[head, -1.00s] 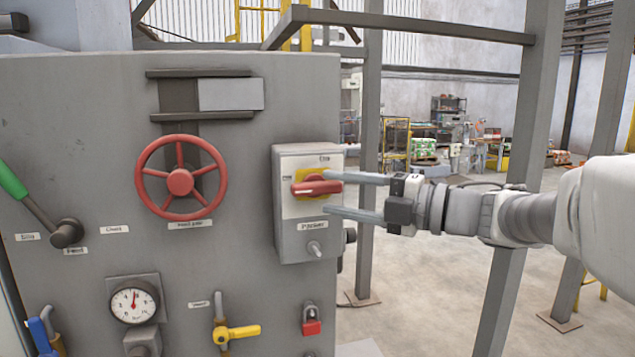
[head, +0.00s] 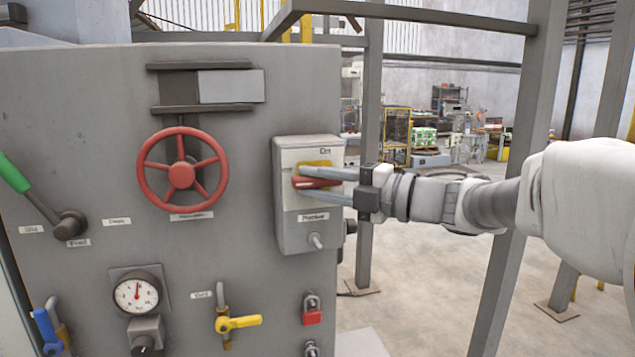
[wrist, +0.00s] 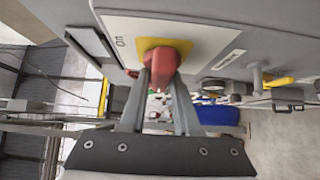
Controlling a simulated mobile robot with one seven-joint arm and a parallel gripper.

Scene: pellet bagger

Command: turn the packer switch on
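The packer switch is a grey box (head: 296,235) on the right side of the panel, with a "Packer" label below its knob. Its red handle (head: 318,184) lies level on a yellow plate (head: 318,163), with the "On" mark above it. My gripper (head: 306,182) reaches in from the right, one finger above and one below the handle. In the wrist view the red handle (wrist: 160,66) sits between the two fingers, which appear to touch its sides. The fingers partly hide the handle and plate.
A red handwheel (head: 181,174) is left of the switch. A gauge (head: 136,294), a yellow-handled valve (head: 238,322) and a red padlock (head: 311,311) are lower down. A grey frame post (head: 515,180) stands behind my arm. Open floor lies to the right.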

